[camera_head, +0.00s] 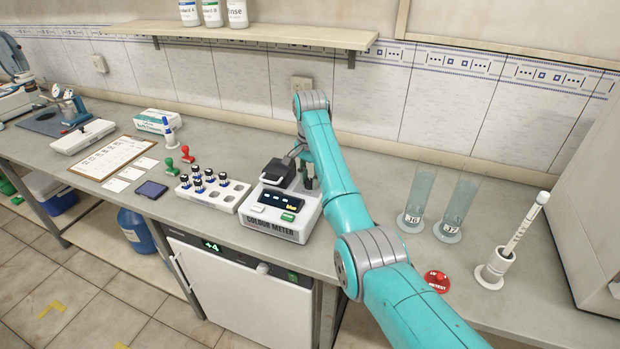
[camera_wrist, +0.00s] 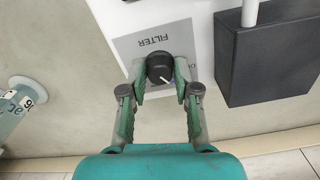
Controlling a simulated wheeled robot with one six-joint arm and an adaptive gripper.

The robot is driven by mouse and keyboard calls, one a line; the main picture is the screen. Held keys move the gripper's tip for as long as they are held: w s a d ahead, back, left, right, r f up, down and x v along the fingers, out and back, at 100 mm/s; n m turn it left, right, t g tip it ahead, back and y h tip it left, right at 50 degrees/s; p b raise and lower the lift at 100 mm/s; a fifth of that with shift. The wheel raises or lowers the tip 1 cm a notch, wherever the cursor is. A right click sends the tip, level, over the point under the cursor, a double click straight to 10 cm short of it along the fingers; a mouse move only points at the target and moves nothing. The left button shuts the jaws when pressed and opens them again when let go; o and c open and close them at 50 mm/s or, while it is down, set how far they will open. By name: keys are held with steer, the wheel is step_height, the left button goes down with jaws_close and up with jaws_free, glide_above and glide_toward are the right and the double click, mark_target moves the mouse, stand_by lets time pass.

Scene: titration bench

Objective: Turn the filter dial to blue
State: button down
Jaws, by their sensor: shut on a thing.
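The colour meter (camera_head: 268,226) is a white box on the bench with a dark lid and a small display (camera_head: 278,201). Small yellow text on the display seems to read "blue". In the wrist view, the filter dial (camera_wrist: 160,66) is a round black knob with a white pointer line, on a grey patch labelled FILTER. The pointer aims to the lower right of that picture. My gripper (camera_wrist: 160,80) is shut on the dial, one finger at each side. In the head view my gripper (camera_head: 309,182) is small and partly hidden behind the meter and arm.
A white rack (camera_head: 228,198) with several dark-capped vials stands just left of the meter. Two clear cylinders (camera_head: 419,195), a red round button (camera_head: 437,281) and a white holder (camera_head: 493,274) stand to the right. A shelf (camera_head: 250,35) with bottles hangs above.

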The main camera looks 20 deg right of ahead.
steer(key=shift+m, duration=0.8)
steer(key=c, duration=0.8)
jaws_free()
steer(key=shift+c, duration=0.2)
